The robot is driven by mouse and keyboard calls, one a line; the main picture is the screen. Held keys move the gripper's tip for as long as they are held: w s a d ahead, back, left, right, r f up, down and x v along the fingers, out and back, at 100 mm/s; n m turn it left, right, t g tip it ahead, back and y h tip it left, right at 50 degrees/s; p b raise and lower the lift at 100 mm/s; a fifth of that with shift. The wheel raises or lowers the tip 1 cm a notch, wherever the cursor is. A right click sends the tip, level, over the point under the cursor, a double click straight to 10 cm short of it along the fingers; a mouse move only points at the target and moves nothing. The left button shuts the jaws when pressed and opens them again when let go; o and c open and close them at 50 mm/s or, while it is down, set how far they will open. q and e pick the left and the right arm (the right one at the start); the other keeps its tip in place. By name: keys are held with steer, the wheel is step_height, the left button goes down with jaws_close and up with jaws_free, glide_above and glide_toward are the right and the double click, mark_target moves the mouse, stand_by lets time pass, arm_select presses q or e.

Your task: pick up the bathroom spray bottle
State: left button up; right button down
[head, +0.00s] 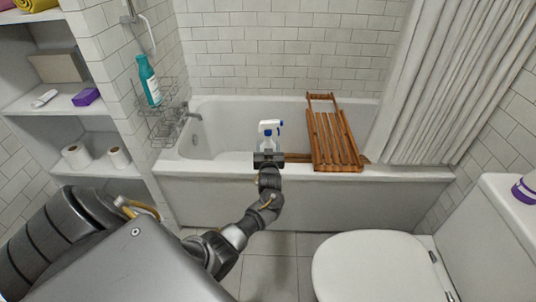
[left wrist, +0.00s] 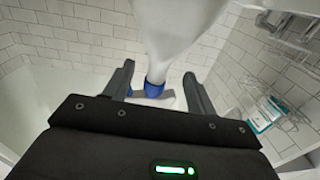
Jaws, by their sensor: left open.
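The bathroom spray bottle (head: 269,127) is white with blue parts at its spray head. In the head view it stands upright at the tub's front rim, just beyond my left gripper (head: 268,157), which hides its lower part. In the left wrist view the white bottle (left wrist: 182,28) comes down from the top edge, with its blue collar (left wrist: 155,86) between the two fingers of my left gripper (left wrist: 159,70). The fingers are open, with gaps on both sides of the collar. My right gripper is not in view.
A wooden bath rack (head: 333,138) lies across the bathtub (head: 215,170) right of the bottle. A wire caddy (head: 168,125) with a teal bottle (head: 149,81) hangs at left. Shelves (head: 95,171) stand further left; a toilet (head: 375,268) is at lower right.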

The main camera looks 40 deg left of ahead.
arm_select(q)
steer(key=x, duration=0.2)
steer(key=shift+w+a+f, duration=0.1)
steer(key=shift+w+a, duration=0.05)
steer(key=shift+w, duration=0.1)
steer(key=shift+w+a, duration=0.15)
steer(key=c, duration=0.8)
jaws_close()
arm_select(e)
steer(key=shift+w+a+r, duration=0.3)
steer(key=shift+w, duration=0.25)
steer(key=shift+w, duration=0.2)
